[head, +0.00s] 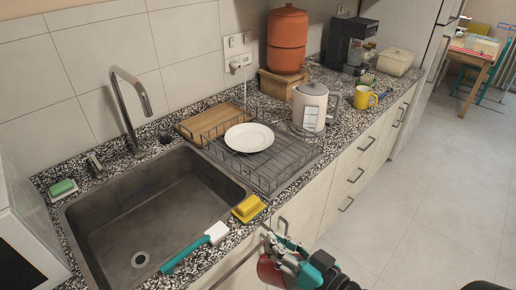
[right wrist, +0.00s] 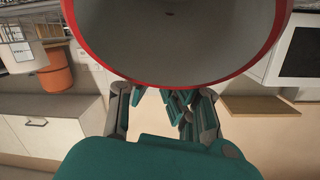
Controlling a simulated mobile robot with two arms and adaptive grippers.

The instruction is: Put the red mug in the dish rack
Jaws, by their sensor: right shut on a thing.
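The red mug (head: 267,271) is in my right gripper (head: 286,255), in front of the counter's front edge in the head view. In the right wrist view the mug's red rim and pale inside (right wrist: 180,40) fill the top, and the fingers (right wrist: 165,100) are shut at its near side. The mug looks empty inside. The wire dish rack (head: 290,160) stands on the counter right of the sink, up and left of the gripper. A white plate (head: 249,137) lies in it, and its right part is bare. My left gripper is not in view.
The sink (head: 130,215) is left of the rack. A teal-and-white brush (head: 195,248) and a yellow sponge (head: 248,208) lie at its front edge. A kettle (head: 310,107) stands close behind the rack's right end. A yellow mug (head: 364,98) is farther right.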

